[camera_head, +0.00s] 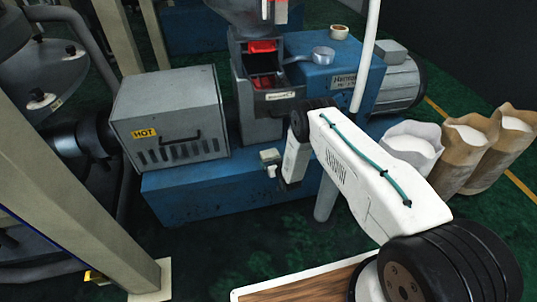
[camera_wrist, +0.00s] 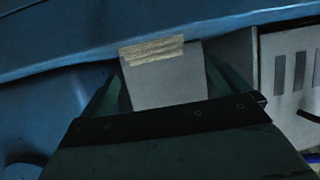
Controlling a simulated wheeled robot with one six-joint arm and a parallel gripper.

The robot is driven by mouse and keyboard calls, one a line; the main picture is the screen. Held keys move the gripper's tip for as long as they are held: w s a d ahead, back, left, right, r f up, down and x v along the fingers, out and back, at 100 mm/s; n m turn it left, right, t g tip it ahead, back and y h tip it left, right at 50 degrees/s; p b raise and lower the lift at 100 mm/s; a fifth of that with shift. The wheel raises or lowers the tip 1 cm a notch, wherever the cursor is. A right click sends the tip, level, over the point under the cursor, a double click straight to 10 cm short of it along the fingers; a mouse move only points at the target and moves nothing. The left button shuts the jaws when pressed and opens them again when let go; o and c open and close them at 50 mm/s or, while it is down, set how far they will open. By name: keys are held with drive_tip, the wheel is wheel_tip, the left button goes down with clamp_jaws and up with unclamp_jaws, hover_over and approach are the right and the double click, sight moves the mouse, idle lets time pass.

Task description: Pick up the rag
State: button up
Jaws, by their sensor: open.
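I cannot make out a rag for certain. A tan, rough-textured strip (camera_wrist: 152,49) lies along the top edge of a pale grey block (camera_wrist: 163,88) in the wrist view; it may be the rag. My gripper (camera_wrist: 162,74) is open, its dark green fingers on either side of the block in the picture. I see nothing held, and I cannot tell whether the fingers touch the block. In the head view, my white arm hides most of my gripper. A small pale box (camera_head: 269,156) shows just left of it, at the blue machine base.
The blue machine base (camera_head: 200,190) carries a grey HOT cover (camera_head: 170,115) and a hopper housing with a red-lined opening (camera_head: 264,72). Open sacks (camera_head: 465,150) stand at right. A beige post (camera_head: 75,150) rises at left. Green floor (camera_head: 235,255) is free in front.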

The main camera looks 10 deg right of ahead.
sight(271, 155)
drive_tip(key=shift+w+d+f, duration=0.2)
drive_tip(key=shift+w, duration=0.4)
drive_tip(key=shift+w+d+f, duration=0.15)
drive_tip(key=shift+w+f, duration=0.05)
drive_tip(key=shift+w, duration=0.35)
drive_tip(key=shift+x, duration=2.45)
drive_tip(key=shift+r, duration=0.1)
drive_tip(key=shift+a, duration=0.1)
drive_tip(key=c, duration=0.7)
